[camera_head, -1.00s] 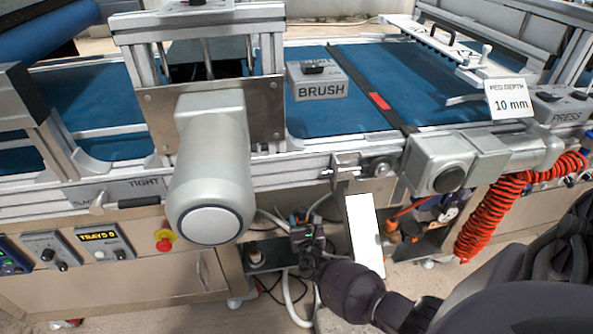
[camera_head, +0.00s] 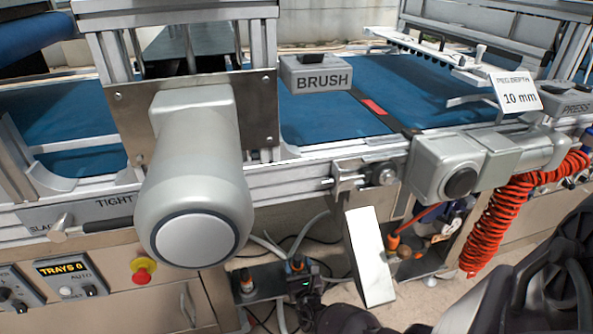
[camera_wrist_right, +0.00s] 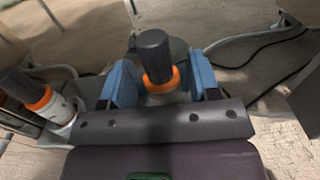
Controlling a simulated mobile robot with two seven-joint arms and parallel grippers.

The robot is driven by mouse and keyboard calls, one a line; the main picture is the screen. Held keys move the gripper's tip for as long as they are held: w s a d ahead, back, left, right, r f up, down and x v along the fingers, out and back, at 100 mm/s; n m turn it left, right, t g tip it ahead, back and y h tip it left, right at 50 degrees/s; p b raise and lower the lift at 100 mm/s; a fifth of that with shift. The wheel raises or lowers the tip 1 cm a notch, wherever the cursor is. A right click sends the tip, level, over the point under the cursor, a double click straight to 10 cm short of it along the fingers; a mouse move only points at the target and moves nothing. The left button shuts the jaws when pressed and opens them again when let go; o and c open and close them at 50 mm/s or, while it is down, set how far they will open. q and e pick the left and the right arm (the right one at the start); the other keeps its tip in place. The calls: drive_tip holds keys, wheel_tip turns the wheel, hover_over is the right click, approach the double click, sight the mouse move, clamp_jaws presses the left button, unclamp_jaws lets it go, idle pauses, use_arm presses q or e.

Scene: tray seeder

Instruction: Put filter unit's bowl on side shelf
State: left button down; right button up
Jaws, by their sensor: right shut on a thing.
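My right gripper (camera_head: 299,272) is low under the machine's front in the head view, partly hidden by its own wrist. In the right wrist view its blue fingers (camera_wrist_right: 163,85) are closed around a part with a dark knob and an orange ring (camera_wrist_right: 158,75), which looks like the filter unit's bowl. My left gripper is not in view.
Pale hoses (camera_wrist_right: 255,45) and dark cables run behind the gripper. The large grey motor (camera_head: 195,180) juts out above left.

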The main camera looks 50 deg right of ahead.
drive_tip(key=shift+w, duration=0.1)
drive_tip(key=o, duration=1)
drive_tip(key=shift+c, duration=0.2)
drive_tip(key=shift+r, duration=0.1)
